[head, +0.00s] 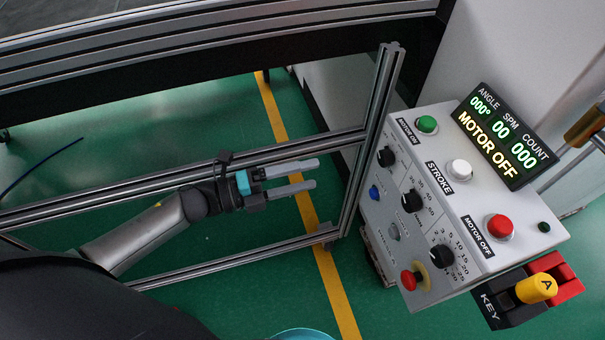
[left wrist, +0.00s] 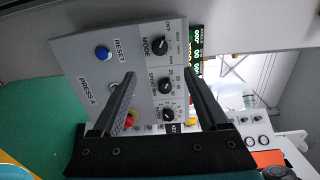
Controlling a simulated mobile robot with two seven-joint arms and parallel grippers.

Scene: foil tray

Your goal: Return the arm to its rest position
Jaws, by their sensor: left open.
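My left arm (head: 150,232) comes in from the left in the head view. My left gripper (head: 303,176) is open, with its two grey fingers apart and nothing between them. It points right toward the control box (head: 384,230), with a gap between the fingertips and the box. In the left wrist view the open fingers (left wrist: 158,90) stand in front of the panel with its blue reset button (left wrist: 103,53) and black knobs. My right gripper is not in view.
A metal frame (head: 374,130) with rails stands around my left arm, its post between gripper and control box. The box display (head: 492,140) reads MOTOR OFF. A yellow key switch (head: 537,289) sits at its front corner. Green floor with a yellow line (head: 335,285) lies below.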

